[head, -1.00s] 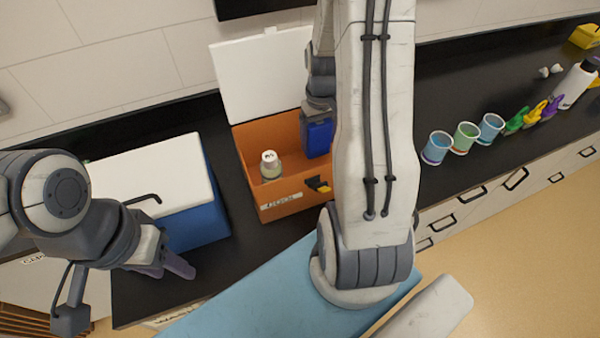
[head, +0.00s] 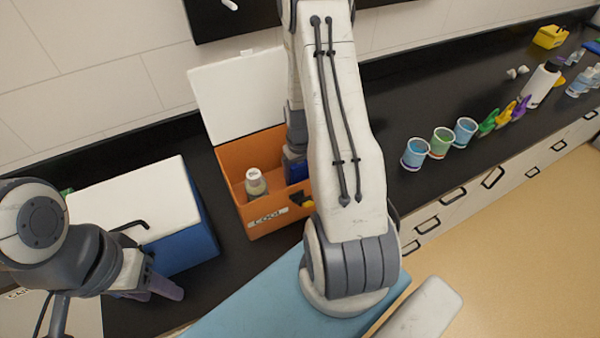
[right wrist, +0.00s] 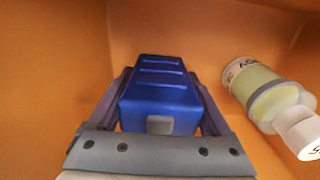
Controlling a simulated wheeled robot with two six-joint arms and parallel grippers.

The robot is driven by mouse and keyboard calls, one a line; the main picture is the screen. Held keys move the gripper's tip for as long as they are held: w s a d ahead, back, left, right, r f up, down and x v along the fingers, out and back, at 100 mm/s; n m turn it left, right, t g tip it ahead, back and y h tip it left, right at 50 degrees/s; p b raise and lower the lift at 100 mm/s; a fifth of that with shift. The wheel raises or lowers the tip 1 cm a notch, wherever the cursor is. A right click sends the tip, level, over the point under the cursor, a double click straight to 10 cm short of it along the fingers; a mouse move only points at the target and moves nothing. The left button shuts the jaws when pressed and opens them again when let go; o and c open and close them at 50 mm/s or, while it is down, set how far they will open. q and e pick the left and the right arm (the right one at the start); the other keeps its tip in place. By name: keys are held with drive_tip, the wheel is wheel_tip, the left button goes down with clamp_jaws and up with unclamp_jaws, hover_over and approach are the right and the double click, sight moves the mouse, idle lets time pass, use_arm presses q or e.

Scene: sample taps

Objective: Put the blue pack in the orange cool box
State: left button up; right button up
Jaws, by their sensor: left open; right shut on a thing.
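The orange cool box (head: 262,222) stands open on the black counter, its white lid (head: 240,97) raised at the back. My right gripper (right wrist: 160,105) is shut on the blue pack (right wrist: 160,85), with one finger on each side of it. The pack is inside the box, with orange walls around it in the right wrist view; whether it touches the floor I cannot tell. In the head view the pack (head: 295,168) is mostly hidden by my right arm. My left gripper (head: 165,290) is open and empty in front of the blue box.
A white-capped bottle (head: 256,182) stands inside the orange box, left of the pack; it also shows in the right wrist view (right wrist: 265,92). A blue box with a white lid (head: 185,240) stands to the left. Several cups (head: 441,142) and coloured clips stand at right.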

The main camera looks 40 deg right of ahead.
drive_tip(key=o, duration=1.4)
drive_tip(key=shift+f, duration=0.15)
wheel_tip(320, 180, up, 12)
drive_tip(key=b, duration=0.2)
drive_tip(key=shift+r+b, duration=0.2)
drive_tip(key=shift+b, duration=0.15)
drive_tip(key=s+a+r+n, duration=0.1)
drive_tip(key=a+r+n, duration=0.15)
drive_tip(key=a, duration=0.65)
drive_tip(key=s+a+r+n, duration=0.1)
drive_tip(key=a+r+n, duration=0.15)
drive_tip(key=a, duration=0.65)
drive_tip(key=s+a+r+n, duration=0.1)
drive_tip(key=s+a, duration=0.3)
drive_tip(key=s, duration=0.1)
drive_tip(key=s+a+r+n, duration=0.1)
drive_tip(key=s+a+n, duration=0.1)
drive_tip(key=s+a, duration=0.2)
drive_tip(key=s+a+r+n+y, duration=0.1)
drive_tip(key=s+a+r, duration=0.1)
drive_tip(key=s+a, duration=0.3)
drive_tip(key=shift+s+n, duration=0.3)
drive_tip(key=shift+n, duration=0.1)
